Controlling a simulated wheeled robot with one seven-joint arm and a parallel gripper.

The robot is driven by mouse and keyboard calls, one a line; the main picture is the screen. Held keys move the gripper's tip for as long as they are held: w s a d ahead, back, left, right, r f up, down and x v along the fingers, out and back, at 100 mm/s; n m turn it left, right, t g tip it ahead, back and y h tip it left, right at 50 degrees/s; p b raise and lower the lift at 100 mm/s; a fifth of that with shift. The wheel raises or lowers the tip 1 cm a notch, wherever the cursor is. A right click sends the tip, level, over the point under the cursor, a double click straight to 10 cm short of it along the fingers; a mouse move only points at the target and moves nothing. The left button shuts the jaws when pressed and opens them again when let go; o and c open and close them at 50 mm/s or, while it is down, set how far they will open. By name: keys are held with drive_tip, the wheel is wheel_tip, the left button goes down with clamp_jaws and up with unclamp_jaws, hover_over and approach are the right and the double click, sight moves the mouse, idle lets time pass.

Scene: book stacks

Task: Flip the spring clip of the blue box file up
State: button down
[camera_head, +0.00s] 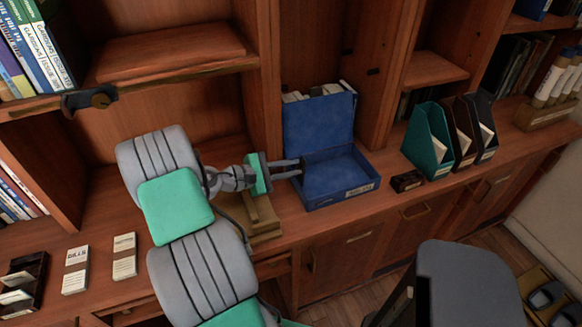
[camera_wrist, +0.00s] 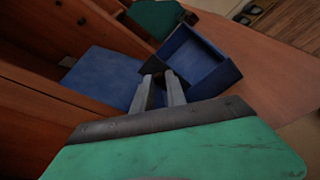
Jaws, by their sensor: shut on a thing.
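The blue box file (camera_head: 338,184) stands open on the wooden counter, its lid (camera_head: 318,125) raised against the shelf behind. A pale label is on its front. My gripper (camera_head: 299,168) reaches in from the left, with its fingertips at the left side of the box near the hinge. In the wrist view the gripper (camera_wrist: 162,84) has its fingers close together over the near edge of the box file (camera_wrist: 193,60). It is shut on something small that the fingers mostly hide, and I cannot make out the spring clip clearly. The box interior looks empty.
Teal (camera_head: 428,138), brown and black magazine files stand to the right of the box. A small dark box (camera_head: 407,181) sits beside them. A wooden object (camera_head: 262,216) stands under my wrist. Two labelled cards (camera_head: 124,257) lie at left. A dark chair (camera_head: 468,285) is in front.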

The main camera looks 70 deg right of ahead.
drive_tip(key=shift+a+f, duration=0.1)
drive_tip(key=shift+f, duration=0.05)
drive_tip(key=c, duration=1.3)
unclamp_jaws()
drive_tip(key=shift+w, duration=0.1)
drive_tip(key=shift+c, duration=0.2)
drive_tip(key=p+v, duration=0.4)
drive_tip(key=v, duration=0.3)
drive_tip(key=shift+w+a+r+p, duration=0.2)
drive_tip(key=shift+w+p, duration=0.1)
drive_tip(key=shift+f, duration=0.1)
drive_tip(key=shift+s, duration=0.1)
